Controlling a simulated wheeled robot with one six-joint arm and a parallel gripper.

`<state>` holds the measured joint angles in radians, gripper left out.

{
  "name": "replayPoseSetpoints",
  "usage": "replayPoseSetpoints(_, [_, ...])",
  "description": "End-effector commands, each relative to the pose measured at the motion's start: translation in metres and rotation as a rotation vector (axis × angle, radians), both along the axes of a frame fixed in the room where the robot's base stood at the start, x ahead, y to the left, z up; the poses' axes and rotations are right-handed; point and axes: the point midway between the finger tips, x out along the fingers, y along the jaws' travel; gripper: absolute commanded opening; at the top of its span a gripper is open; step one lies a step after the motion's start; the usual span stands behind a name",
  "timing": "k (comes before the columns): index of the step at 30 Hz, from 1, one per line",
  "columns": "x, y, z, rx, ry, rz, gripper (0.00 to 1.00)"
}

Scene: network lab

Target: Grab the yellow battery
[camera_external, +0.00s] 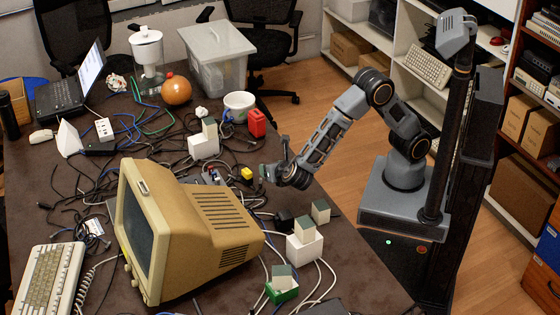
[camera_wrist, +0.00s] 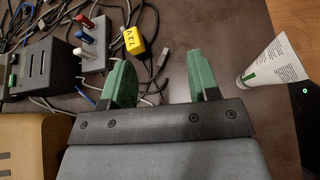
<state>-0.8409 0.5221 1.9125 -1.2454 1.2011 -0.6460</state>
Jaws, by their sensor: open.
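The yellow battery (camera_external: 247,174) lies among the cables on the dark table, just left of my gripper (camera_external: 268,172) in the external view. In the wrist view the battery (camera_wrist: 134,41), marked 7.2V, is beyond the tip of the left green finger and nearer that finger than the right one. My gripper (camera_wrist: 159,72) is open, and only table and cable show between its fingers. The battery is apart from the fingers in the picture; the exact height gap cannot be told.
A grey block with red, white and blue parts (camera_wrist: 93,45) stands left of the battery, with a dark socketed box (camera_wrist: 40,70) beyond. A white tube (camera_wrist: 272,66) is at right. The beige monitor (camera_external: 215,220) and red object (camera_external: 257,123) are nearby. Loose cables cover the table.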

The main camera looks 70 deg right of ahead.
Motion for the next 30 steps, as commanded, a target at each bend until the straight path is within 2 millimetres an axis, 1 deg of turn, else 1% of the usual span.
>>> replayPoseSetpoints(1, [0.000, 0.014, -0.011, -0.046, 0.001, 0.056, 0.55])
replayPoseSetpoints(3, [0.000, 0.029, -0.018, -0.094, -0.001, 0.115, 0.55])
replayPoseSetpoints(5, [0.001, 0.036, -0.022, -0.122, -0.002, 0.148, 0.55])
replayPoseSetpoints(7, [0.006, 0.038, -0.027, -0.142, -0.004, 0.169, 0.55])
replayPoseSetpoints(9, [0.013, 0.035, -0.031, -0.151, -0.005, 0.178, 0.55])
replayPoseSetpoints(18, [0.053, 0.008, -0.050, -0.149, -0.006, 0.178, 0.55])
replayPoseSetpoints(22, [0.062, 0.002, -0.055, -0.148, -0.005, 0.179, 0.55])
replayPoseSetpoints(30, [0.070, -0.003, -0.059, -0.148, -0.006, 0.178, 0.55])
